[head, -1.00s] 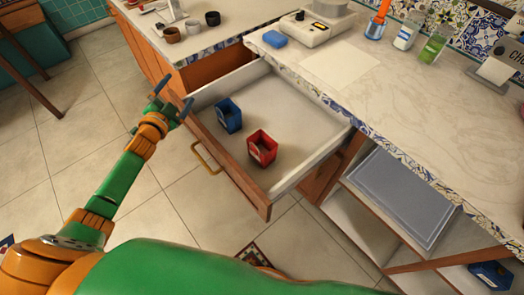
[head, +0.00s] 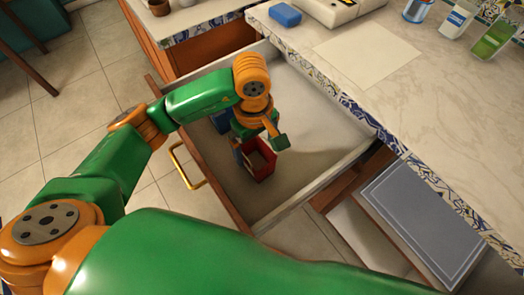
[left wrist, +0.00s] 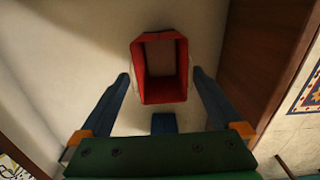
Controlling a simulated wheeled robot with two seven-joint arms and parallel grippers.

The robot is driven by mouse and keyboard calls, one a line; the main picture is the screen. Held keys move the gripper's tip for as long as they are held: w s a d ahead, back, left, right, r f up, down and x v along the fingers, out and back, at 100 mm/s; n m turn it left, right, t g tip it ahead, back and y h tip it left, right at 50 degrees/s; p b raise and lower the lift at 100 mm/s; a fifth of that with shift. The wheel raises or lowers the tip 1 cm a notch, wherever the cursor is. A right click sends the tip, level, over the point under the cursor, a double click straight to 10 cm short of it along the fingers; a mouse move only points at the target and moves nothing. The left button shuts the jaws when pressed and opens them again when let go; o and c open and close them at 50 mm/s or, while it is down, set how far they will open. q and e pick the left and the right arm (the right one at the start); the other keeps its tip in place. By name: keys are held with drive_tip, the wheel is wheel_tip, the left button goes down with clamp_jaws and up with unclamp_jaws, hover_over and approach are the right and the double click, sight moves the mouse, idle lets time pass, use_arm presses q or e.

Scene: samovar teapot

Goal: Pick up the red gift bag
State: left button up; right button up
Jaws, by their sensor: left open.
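The red gift bag (head: 263,173) stands open-topped in the pulled-out drawer. It shows from above in the left wrist view (left wrist: 161,96), between the two blue fingertips. My left gripper (head: 261,147) is over the bag, pointing down, with its jaws open and a finger to either side. A gap shows beside the bag in the wrist view, so it is not gripped. In the head view the gripper hides part of the bag's top. My right gripper is not in view.
A blue bag (head: 220,121) stands behind the red one in the drawer, partly hidden by my arm. The drawer (head: 320,132) has low walls and a brass handle (head: 181,166). The counter (head: 430,110) overhangs at right. The drawer's right side is clear.

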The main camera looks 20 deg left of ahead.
sight(257, 167)
use_arm(q)
drive_tip(key=shift+s+f, duration=0.6)
drive_tip(key=shift+f, duration=0.3)
drive_tip(key=f, duration=0.4)
drive_tip(key=shift+w+d+f+p, duration=0.15)
drive_tip(key=shift+w+f+p, duration=0.2)
drive_tip(key=shift+w+f, duration=0.05)
drive_tip(key=shift+s, duration=0.1)
drive_tip(key=shift+c, duration=0.6)
drive_tip(key=c, duration=1.1)
